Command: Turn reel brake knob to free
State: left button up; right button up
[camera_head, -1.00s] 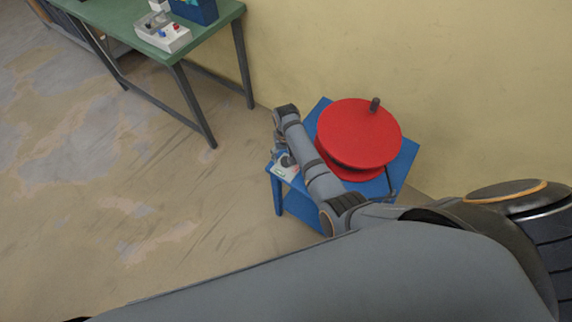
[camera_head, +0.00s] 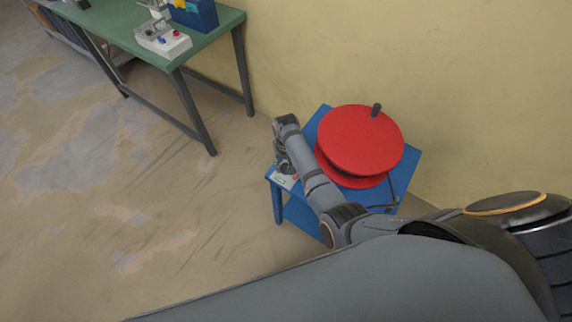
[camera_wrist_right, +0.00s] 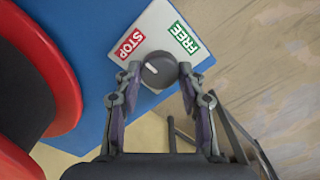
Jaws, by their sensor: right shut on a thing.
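The brake knob (camera_wrist_right: 160,71) is a dark round knob on a white plate with a red STOP label (camera_wrist_right: 131,44) at left and a green FREE label (camera_wrist_right: 180,38) at right. My right gripper (camera_wrist_right: 160,74) is shut on the knob, one fingertip on each side. The red reel (camera_head: 360,140) stands on the blue stand (camera_head: 318,122), beside the plate. In the head view my right gripper (camera_head: 285,168) is over the stand's left corner, and it mostly hides the knob. My left gripper is not in view.
The reel's dark crank handle (camera_head: 376,110) sticks up at its rim. A green table (camera_head: 125,32) at the upper left bears a white socket box (camera_head: 163,40) and a blue box (camera_head: 195,14). A wall is behind the stand. The floor at left is clear.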

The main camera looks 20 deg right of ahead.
jog(key=shift+r+m+p, duration=0.1)
jog(key=shift+m+p, duration=0.4)
jog(key=shift+p, duration=0.05)
jog(key=shift+m+p, duration=0.85)
jog(key=shift+m, duration=0.35)
jog(key=m+p, duration=0.2)
jog(key=m, duration=0.2)
jog(key=m+p, duration=0.1)
jog(key=m, duration=0.4)
jog(key=m+p, duration=0.1)
jog(key=m, duration=0.4)
jog(key=shift+m, duration=0.3)
jog(key=o, duration=1.2)
jog(key=shift+f, duration=0.2)
